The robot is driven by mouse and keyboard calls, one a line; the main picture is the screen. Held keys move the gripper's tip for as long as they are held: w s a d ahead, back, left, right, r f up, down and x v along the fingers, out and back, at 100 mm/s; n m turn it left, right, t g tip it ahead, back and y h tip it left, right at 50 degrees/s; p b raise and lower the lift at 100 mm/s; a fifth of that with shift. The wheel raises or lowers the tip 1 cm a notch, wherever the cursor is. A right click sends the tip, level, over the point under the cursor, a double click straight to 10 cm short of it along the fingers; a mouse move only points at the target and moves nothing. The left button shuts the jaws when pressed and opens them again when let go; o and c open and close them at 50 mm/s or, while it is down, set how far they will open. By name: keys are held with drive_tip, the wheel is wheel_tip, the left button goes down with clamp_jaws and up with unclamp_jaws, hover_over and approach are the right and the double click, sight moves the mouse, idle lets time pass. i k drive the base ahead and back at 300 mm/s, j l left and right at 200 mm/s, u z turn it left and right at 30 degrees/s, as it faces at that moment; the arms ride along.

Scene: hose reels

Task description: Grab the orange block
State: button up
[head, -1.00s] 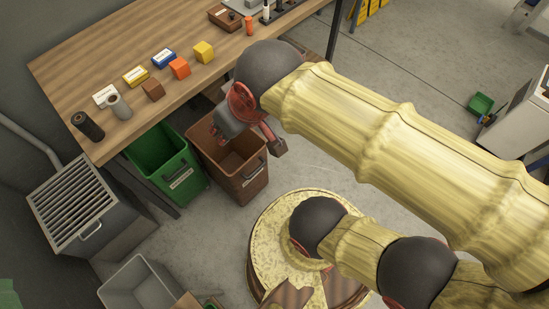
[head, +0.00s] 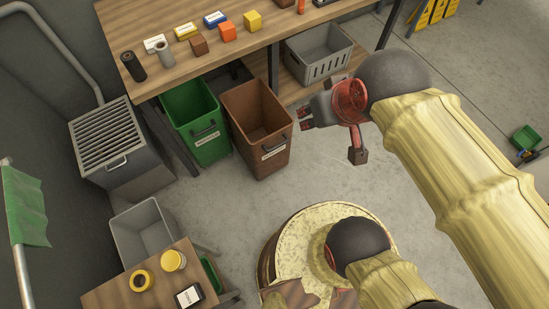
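The orange block (head: 228,33) sits on the wooden workbench (head: 172,76) in the head view, between a brown block (head: 199,45) and a yellow block (head: 252,21). My gripper (head: 307,117) is to the right of and below the orange block in the picture, well apart from it. It hangs beyond the bench's front edge, near the brown bin. Nothing shows held in it.
A green bin (head: 207,143) and a brown bin (head: 263,165) stand by the bench's front. A grey crate (head: 320,65) sits on a lower shelf. Blue, yellow and white boxes and a dark cylinder (head: 133,66) share the benchtop. A round drum top (head: 300,240) stands below.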

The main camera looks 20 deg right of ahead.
sight(228, 30)
drive_tip(key=i+j+z, duration=0.1)
drive_tip(key=i+j, duration=0.6)
